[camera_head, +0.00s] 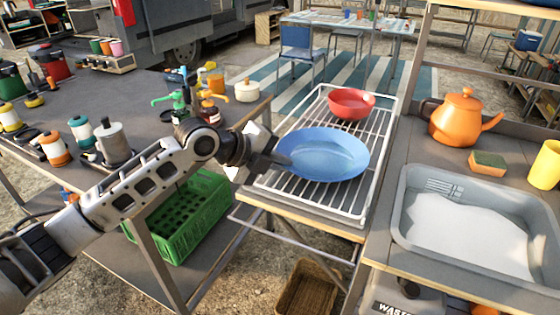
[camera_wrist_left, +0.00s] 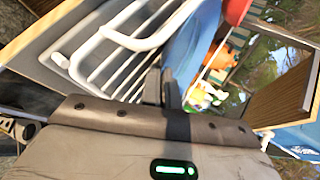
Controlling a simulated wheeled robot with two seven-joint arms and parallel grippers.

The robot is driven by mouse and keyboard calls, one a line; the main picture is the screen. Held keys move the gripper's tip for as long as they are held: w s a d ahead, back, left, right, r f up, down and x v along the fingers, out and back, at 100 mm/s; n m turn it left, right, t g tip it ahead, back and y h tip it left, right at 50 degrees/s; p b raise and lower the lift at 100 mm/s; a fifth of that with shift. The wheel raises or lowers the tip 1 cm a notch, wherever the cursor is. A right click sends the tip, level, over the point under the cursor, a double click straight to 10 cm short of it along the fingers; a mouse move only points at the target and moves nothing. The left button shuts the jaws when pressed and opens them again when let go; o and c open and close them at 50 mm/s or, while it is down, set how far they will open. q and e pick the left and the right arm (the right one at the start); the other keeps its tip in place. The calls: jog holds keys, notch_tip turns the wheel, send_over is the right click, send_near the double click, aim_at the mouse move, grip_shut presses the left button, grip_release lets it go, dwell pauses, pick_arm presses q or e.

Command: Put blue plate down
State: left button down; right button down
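The blue plate (camera_head: 325,155) is over the front half of the white wire rack (camera_head: 343,207), face up and nearly level. I cannot tell whether its underside touches the wires. My left gripper (camera_head: 281,159) reaches in from the left and is shut on the plate's left rim. In the left wrist view the blue plate (camera_wrist_left: 188,48) runs up from between the fingers (camera_wrist_left: 170,88), with the white rack (camera_wrist_left: 112,65) to its left. My right gripper is in neither view.
A red bowl (camera_head: 350,103) stands on the rack behind the plate. To the right are a sink basin (camera_head: 402,222) with suds, an orange teapot (camera_head: 464,117), a sponge (camera_head: 487,163) and a yellow cup (camera_head: 546,166). Bottles (camera_head: 180,103) and a white pot (camera_head: 247,91) stand on the left table.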

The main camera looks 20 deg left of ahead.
pick_arm(q)
jog(key=shift+r, duration=0.1)
jog(key=c, duration=1.9)
grip_release()
jog(key=shift+c, duration=0.2)
jog(key=v, duration=1.2)
jog(key=shift+b, duration=0.4)
